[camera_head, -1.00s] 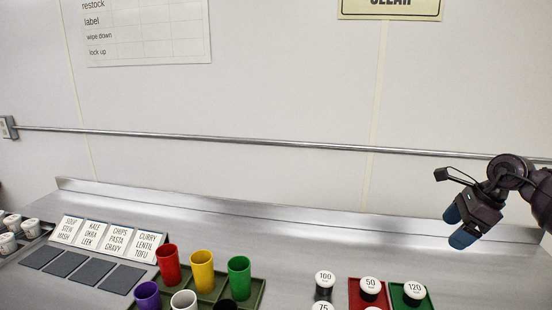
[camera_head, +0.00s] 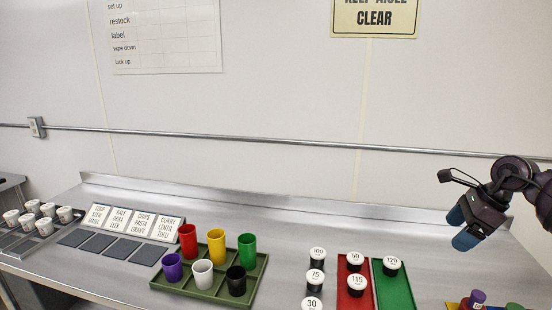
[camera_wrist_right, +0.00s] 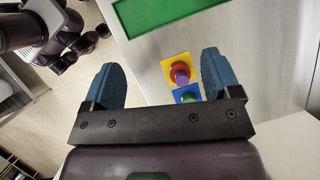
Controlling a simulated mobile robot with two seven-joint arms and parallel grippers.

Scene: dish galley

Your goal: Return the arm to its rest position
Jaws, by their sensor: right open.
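My right gripper (camera_head: 462,228) is at the right of the head view, raised above the counter. In the right wrist view the gripper (camera_wrist_right: 160,82) has its two blue fingers wide apart with nothing between them. Beyond the fingers, lower down, lie a yellow pad with a red and purple piece (camera_wrist_right: 179,72) and a blue pad with a green piece (camera_wrist_right: 189,97). My left gripper is not in either view.
On the steel counter stand a green tray (camera_head: 207,294) of coloured cups, a red mat (camera_head: 343,300) and a green mat (camera_head: 396,290) with numbered lidded jars, label cards (camera_head: 130,222), and white cups (camera_head: 47,209) at left. A wall rail (camera_head: 250,139) runs behind.

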